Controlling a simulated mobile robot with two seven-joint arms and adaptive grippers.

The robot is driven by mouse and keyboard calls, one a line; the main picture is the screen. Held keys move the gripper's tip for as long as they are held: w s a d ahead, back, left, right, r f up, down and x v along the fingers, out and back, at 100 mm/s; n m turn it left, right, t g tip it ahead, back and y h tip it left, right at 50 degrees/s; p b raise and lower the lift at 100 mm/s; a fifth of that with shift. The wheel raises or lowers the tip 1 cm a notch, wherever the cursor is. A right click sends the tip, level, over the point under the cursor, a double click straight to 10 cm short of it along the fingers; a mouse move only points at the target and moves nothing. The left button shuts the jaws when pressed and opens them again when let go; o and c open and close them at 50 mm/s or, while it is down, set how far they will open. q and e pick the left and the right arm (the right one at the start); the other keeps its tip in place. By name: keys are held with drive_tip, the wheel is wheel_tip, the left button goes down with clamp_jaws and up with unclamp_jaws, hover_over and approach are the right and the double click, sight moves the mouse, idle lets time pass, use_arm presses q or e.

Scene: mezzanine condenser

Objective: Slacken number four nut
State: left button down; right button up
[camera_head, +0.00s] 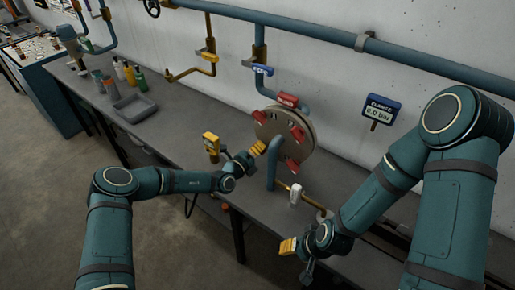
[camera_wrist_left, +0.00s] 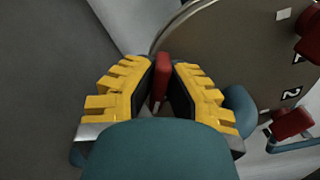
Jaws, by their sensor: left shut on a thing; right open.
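A round grey-brown flange disc (camera_head: 277,124) stands upright at the back of the bench, with several red nuts around its face. In the left wrist view the disc (camera_wrist_left: 215,35) fills the upper right. My left gripper (camera_head: 261,148) is at the disc's left edge; in its wrist view the yellow jaws (camera_wrist_left: 162,85) are shut on a red nut (camera_wrist_left: 160,78). The held nut's number is hidden. Another red nut (camera_wrist_left: 290,122) sits beside a printed 2, and one more (camera_wrist_left: 311,38) is above it. My right gripper (camera_head: 291,250) is open and empty, low and to the right.
A blue pipe (camera_head: 272,165) rises in front of the disc. A white-handled valve (camera_head: 295,194) is to its right. A yellow device (camera_head: 211,142) stands left of my left gripper. A FLANGE sign (camera_head: 379,110) reads 0.0 bar. A grey tray (camera_head: 135,108) and bottles are further left.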

use_arm(q)
drive_tip(key=c, duration=1)
unclamp_jaws()
drive_tip(key=v, duration=1.2)
drive_tip(key=shift+d, duration=0.1)
